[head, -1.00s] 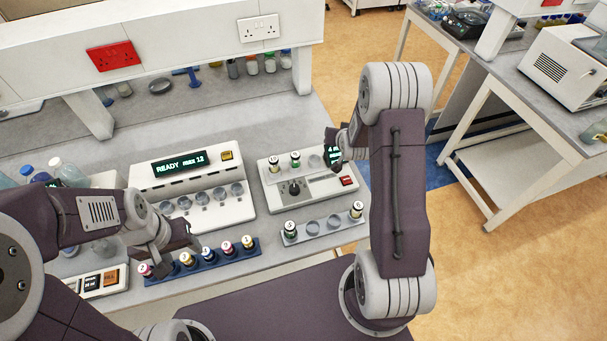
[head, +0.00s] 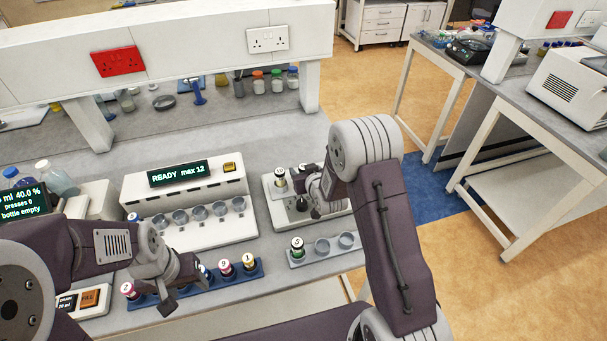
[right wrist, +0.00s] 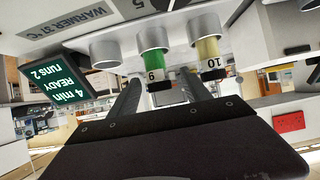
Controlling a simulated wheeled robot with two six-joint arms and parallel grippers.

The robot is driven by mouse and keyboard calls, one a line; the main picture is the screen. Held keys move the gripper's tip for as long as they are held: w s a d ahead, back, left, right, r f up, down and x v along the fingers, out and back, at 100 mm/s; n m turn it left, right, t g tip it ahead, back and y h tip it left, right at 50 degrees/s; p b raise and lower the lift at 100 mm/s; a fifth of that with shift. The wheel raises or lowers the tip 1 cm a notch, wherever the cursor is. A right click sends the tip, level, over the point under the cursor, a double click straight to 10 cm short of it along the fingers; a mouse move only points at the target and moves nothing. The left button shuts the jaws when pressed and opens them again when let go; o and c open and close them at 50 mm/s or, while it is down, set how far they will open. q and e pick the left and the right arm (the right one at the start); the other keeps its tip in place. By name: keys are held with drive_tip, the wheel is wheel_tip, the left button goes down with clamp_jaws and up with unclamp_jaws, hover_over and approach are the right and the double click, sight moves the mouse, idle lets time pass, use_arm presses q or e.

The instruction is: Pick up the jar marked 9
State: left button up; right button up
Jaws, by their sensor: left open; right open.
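In the head view my right gripper (head: 314,190) is over the warmer and hides much of the jar. My left gripper (head: 176,283) is open and empty by the blue rack (head: 222,278) at the front.
A yellow jar marked 10 (right wrist: 208,55) stands in the well beside it, close to one finger. The well on the other side (right wrist: 104,48) is empty. A grey rack (head: 325,254) with a green jar (head: 297,248) is in front of the warmer. A dispenser (head: 186,186) stands left.

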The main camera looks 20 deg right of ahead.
drive_tip(key=p+x, duration=0.1)
drive_tip(key=x, duration=0.3)
drive_tip(key=shift+w+d+r, duration=0.1)
drive_tip(key=shift+w, duration=0.15)
use_arm(q)
drive_tip(key=shift+r, duration=0.7)
use_arm(e)
clamp_jaws()
drive_tip(key=shift+r, duration=0.4)
use_arm(q)
wheel_tip(320, 180, down, 2)
drive_tip(key=shift+b, duration=1.1)
use_arm(e)
drive_tip(key=s+d+r, duration=0.8)
drive_tip(key=r, duration=0.2)
drive_tip(key=shift+d+r, duration=0.15)
